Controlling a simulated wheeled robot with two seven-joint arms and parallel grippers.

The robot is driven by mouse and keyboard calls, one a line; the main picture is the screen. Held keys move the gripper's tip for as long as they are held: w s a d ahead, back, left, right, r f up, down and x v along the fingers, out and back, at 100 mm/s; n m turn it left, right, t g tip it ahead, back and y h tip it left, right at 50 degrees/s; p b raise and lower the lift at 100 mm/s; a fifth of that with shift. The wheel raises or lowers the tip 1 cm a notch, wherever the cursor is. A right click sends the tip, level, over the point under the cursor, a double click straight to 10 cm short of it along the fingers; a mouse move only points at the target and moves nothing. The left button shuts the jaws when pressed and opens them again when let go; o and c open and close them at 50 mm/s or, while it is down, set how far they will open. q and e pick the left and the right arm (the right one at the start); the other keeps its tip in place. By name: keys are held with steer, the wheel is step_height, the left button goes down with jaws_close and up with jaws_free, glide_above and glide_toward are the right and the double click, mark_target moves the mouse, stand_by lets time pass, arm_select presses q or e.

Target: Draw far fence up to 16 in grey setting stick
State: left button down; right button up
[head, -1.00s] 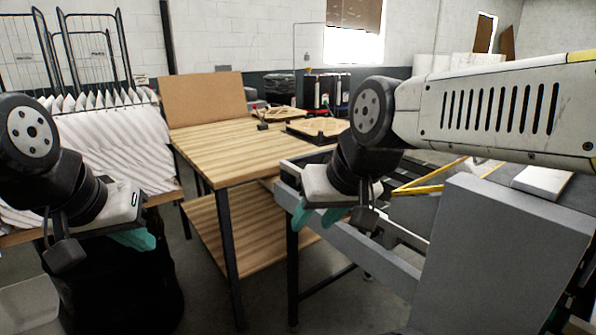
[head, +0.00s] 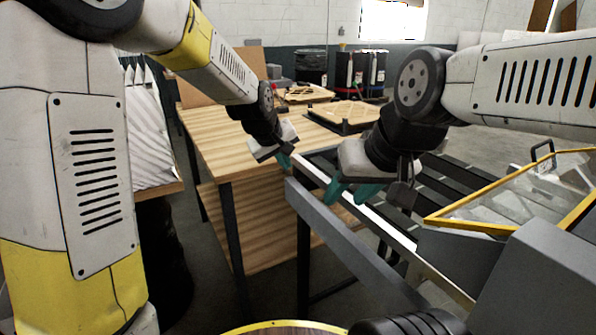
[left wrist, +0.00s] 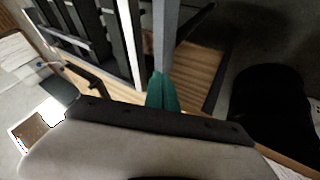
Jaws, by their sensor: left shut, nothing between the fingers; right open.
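A grey frame with long rails, apparently the setting stick, lies at the right. Its near grey bar (head: 335,230) and a pale rail (head: 395,235) run side by side. I cannot make out the far fence or the number 16. My left gripper (head: 284,161) is shut and empty, by the frame's far-left end. In the left wrist view its teal fingers (left wrist: 161,92) overlap the end of the grey bar (left wrist: 166,35); contact is unclear.
A wooden table (head: 225,140) with a lower shelf stands left of the frame, bearing dark trays (head: 345,115). A yellow-edged clear panel (head: 520,195) and a grey block (head: 535,275) are at the right. White pleated filters (head: 150,140) stand behind my left arm.

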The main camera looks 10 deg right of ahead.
mark_target(306, 174)
arm_select(q)
steer(key=shift+w+d+f, duration=1.15)
steer(key=shift+f, duration=0.2)
steer(key=shift+w+d+f, duration=1.1)
steer(key=shift+w+f, duration=0.05)
steer(key=shift+f, duration=0.2)
steer(key=shift+w+d+f, duration=1.15)
steer(key=shift+f, duration=0.2)
steer(key=w+d, duration=0.3)
steer(key=d, duration=0.6)
steer(key=w+d, duration=0.4)
steer(key=d, duration=0.6)
steer(key=shift+w, duration=0.3)
steer(key=shift+a, duration=0.15)
